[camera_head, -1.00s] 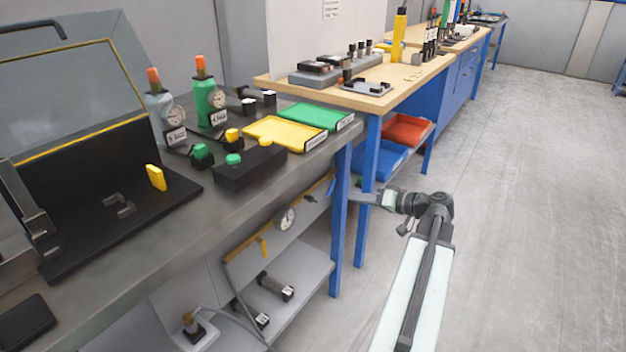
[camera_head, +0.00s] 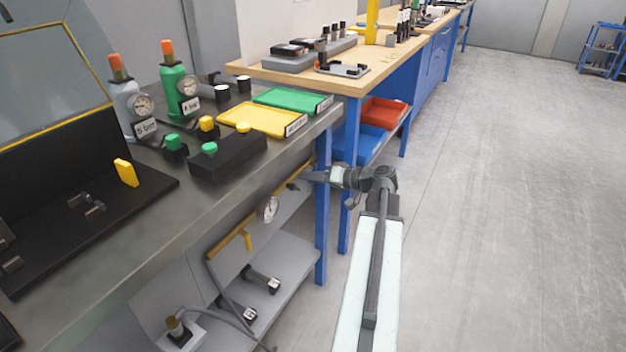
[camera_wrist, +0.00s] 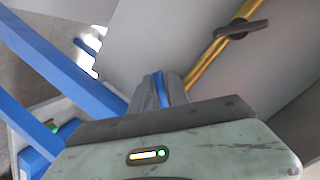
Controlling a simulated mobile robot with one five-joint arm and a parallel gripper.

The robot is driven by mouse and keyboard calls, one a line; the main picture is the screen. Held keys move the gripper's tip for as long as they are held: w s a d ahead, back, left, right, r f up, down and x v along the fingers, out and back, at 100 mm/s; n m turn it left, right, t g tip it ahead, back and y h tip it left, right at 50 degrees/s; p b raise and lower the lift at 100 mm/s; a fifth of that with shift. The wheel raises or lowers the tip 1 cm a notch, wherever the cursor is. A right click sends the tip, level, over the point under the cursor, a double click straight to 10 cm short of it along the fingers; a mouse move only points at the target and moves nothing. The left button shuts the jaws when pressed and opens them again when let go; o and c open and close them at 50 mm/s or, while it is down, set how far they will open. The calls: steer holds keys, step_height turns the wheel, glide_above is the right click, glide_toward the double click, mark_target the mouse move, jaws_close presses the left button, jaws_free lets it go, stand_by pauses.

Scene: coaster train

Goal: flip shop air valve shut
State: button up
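A yellow air pipe (camera_head: 228,247) runs under the edge of the grey workbench. A dark lever handle sits across this pipe in the wrist view (camera_wrist: 241,29), at the upper right; in the head view it is small and dark (camera_head: 293,186). My gripper (camera_head: 309,176) is at the bench's right end, near that lever and beside a blue leg. In the wrist view my gripper (camera_wrist: 158,85) has its two grey fingers close together, with a thin blue streak between them. They look shut and hold nothing visible. The lever is clear of the fingers.
A round gauge (camera_head: 270,209) and a yellow handle (camera_head: 247,240) sit further left along the pipe. Blue legs (camera_head: 322,225) stand close to my gripper. A lower shelf (camera_head: 290,262) holds small fittings. The floor at right is clear.

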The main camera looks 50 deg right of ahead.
jaws_close()
steer(key=shift+d, duration=0.1)
steer(key=shift+w+d+f+n+t+h+b, duration=0.15)
steer(key=shift+d+n+h+b, duration=0.3)
steer(key=shift+n, duration=0.6)
steer(key=shift+w+d+f+n+t+h+b, duration=0.1)
steer(key=shift+d+f+n+t+h+b, duration=0.3)
steer(key=shift+n, duration=0.6)
steer(key=shift+w+d+r+n+t+h+b, duration=0.1)
steer(key=shift+d+n+h+b, duration=0.35)
steer(key=shift+n, duration=0.6)
jaws_free()
